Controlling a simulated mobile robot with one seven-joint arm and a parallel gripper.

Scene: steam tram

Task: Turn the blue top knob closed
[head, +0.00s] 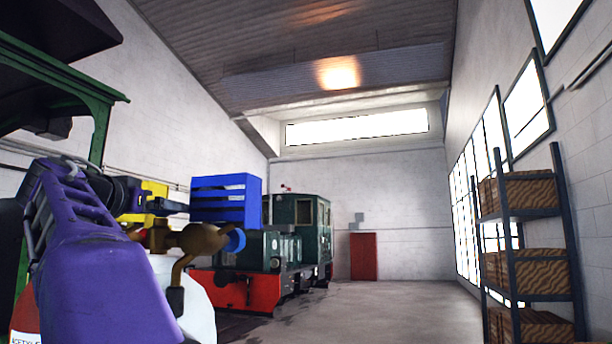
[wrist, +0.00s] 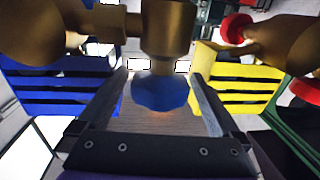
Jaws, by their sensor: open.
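The blue knob (wrist: 160,92) is at the end of a brass valve body (wrist: 167,28) in the wrist view. In the head view the blue knob (head: 236,240) sits at the right end of the brass fitting (head: 203,243). My gripper (wrist: 158,76) is open. Its two fingers appear on either side of the blue knob in the wrist view, with visible gaps on both sides. In the head view my gripper (head: 178,206) is above and left of the knob, partly against the yellow crate. The depth between fingertips and knob is hard to judge.
A red knob (wrist: 235,27) is on another brass fitting at the right. A blue crate (head: 225,199) and a yellow crate (head: 155,187) are close by. A white cylinder (head: 198,305) stands below. A green locomotive (head: 300,225) and shelving (head: 527,211) are farther off.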

